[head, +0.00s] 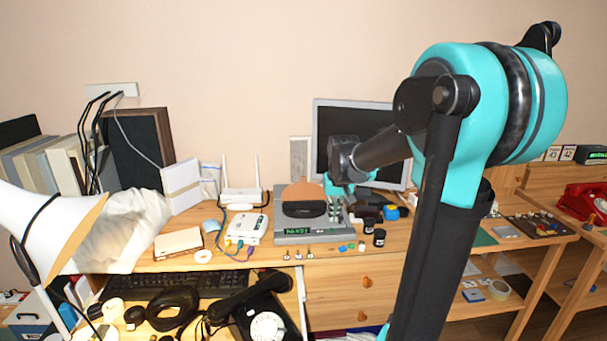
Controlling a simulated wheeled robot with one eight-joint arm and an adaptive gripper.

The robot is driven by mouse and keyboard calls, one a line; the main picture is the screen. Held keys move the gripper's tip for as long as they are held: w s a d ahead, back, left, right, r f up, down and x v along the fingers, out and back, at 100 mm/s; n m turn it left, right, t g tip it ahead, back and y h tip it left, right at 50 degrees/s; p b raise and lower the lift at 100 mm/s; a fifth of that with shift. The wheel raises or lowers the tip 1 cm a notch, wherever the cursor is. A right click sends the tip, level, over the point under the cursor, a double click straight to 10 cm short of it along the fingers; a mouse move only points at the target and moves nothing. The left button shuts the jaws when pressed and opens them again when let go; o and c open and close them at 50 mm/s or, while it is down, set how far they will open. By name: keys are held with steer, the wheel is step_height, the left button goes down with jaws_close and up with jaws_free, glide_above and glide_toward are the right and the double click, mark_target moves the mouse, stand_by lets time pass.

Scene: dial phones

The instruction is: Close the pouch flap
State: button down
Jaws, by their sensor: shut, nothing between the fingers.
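A small dark pouch (304,209) lies on top of a grey desk device (290,238) with a green-lit display, near the middle of the desk. Its brown flap (302,191) stands up behind the dark body, so the pouch looks open. My gripper (335,207) is at the end of my arm, just right of the pouch, pointing down. It is shut and empty. The fingertips are small in this view, and I cannot tell whether they touch the pouch or the device.
A monitor (325,120) stands behind my arm. A white router (241,195) and a white box (245,228) are left of the device. Small dark jars (379,237) stand to its right. A black dial phone (266,322) sits lower in front.

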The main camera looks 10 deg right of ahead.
steer(key=w+a+r+g, duration=0.1)
steer(key=w+a+r, duration=0.1)
steer(key=w, duration=0.9)
steer(key=w+a+r+g, duration=0.1)
steer(key=w+r, duration=0.4)
steer(key=w, duration=0.7)
steer(key=w+a+r+g, duration=0.1)
steer(key=w+a+r, duration=0.2)
steer(key=w, duration=0.8)
steer(key=shift+w+a+r, duration=0.15)
steer(key=shift+w+a, duration=0.05)
steer(key=shift+w, duration=0.1)
steer(key=s+f, duration=0.3)
steer(key=f, duration=0.5)
steer(key=shift+s+a+f, duration=0.15)
steer(key=shift+s+f, duration=0.15)
steer(key=shift+s, duration=0.1)
steer(key=shift+s, duration=0.2)
